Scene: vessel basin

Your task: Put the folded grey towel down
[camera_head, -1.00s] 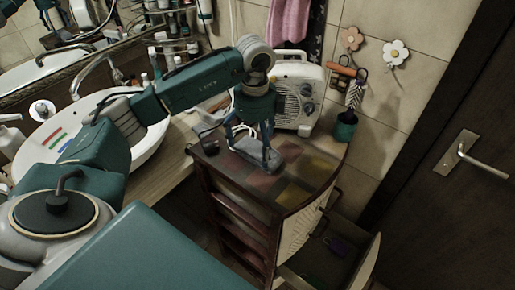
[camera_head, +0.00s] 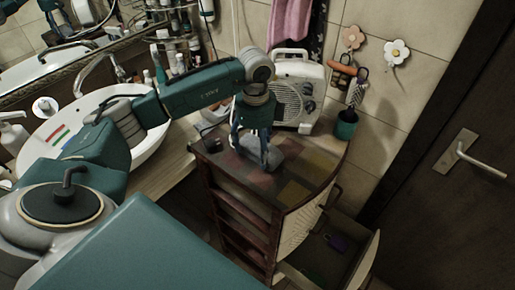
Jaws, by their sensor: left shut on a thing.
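The folded grey towel (camera_head: 266,159) is a small dark grey bundle at the top of the wooden cabinet (camera_head: 300,190), near the middle of its patterned surface. My left gripper (camera_head: 254,155) points down at the towel from above, with its fingers around it. It is shut on the towel, which looks to be at or very near the cabinet top; I cannot tell whether it touches. The fingers hide part of the towel. My right gripper is not in view.
A drawer (camera_head: 345,262) stands open at lower right. The washbasin (camera_head: 40,145) is at left. The front right of the cabinet top is clear.

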